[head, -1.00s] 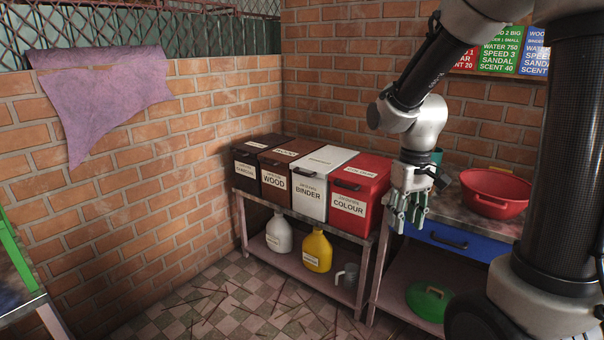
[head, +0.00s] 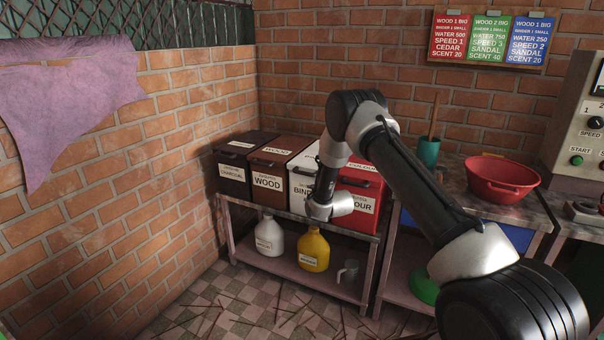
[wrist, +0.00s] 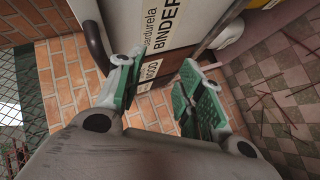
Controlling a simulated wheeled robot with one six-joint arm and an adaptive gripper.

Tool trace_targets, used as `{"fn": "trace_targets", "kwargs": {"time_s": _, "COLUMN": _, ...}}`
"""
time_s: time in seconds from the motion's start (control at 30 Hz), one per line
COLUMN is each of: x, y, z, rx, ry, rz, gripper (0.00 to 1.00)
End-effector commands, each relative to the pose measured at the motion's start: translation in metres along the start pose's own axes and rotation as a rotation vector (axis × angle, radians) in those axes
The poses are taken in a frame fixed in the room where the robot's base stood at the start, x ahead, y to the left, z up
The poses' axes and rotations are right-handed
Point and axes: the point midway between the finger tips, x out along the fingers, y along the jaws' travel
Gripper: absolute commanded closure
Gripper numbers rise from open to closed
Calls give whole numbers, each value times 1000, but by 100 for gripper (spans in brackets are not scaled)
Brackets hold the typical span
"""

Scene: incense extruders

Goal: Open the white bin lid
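The white bin (head: 299,187) labelled BINDER stands in a row of bins on a metal table. Its pale lid (head: 304,158) looks shut, and my arm covers its right part. The wrist view shows the bin's white front (wrist: 124,18), its label and a dark curved handle (wrist: 95,42) at upper left. My gripper (wrist: 160,82) has its two green-padded fingers spread with nothing between them. It is close in front of the white bin, with the handle beyond the left finger. Contact cannot be told. In the head view, my wrist hides the fingertips.
The brown WOOD bin (head: 268,182) is left of the white bin, and the red COLOUR bin (head: 366,180) is right. A dark bin (head: 233,170) is at far left. White (head: 269,237) and yellow (head: 314,250) jugs stand on the lower shelf. A red basin (head: 502,182) sits at right.

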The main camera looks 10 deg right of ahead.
Motion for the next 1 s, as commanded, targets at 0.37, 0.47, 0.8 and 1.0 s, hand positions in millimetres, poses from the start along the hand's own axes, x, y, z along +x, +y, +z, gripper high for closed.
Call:
{"fn": "trace_targets", "kwargs": {"time_s": 0.37, "x": -2, "y": 60, "z": -26, "rx": -266, "ry": 72, "rz": 248, "gripper": 63}}
{"fn": "trace_targets", "kwargs": {"time_s": 0.47, "x": 8, "y": 62, "z": -27, "rx": -277, "ry": 71, "rz": 248, "gripper": 63}}
{"fn": "trace_targets", "kwargs": {"time_s": 0.8, "x": 60, "y": 74, "z": -32, "rx": -275, "ry": 70, "rz": 246, "gripper": 63}}
{"fn": "trace_targets", "kwargs": {"time_s": 1.0, "x": 71, "y": 77, "z": -34, "rx": -274, "ry": 70, "rz": 245, "gripper": 63}}
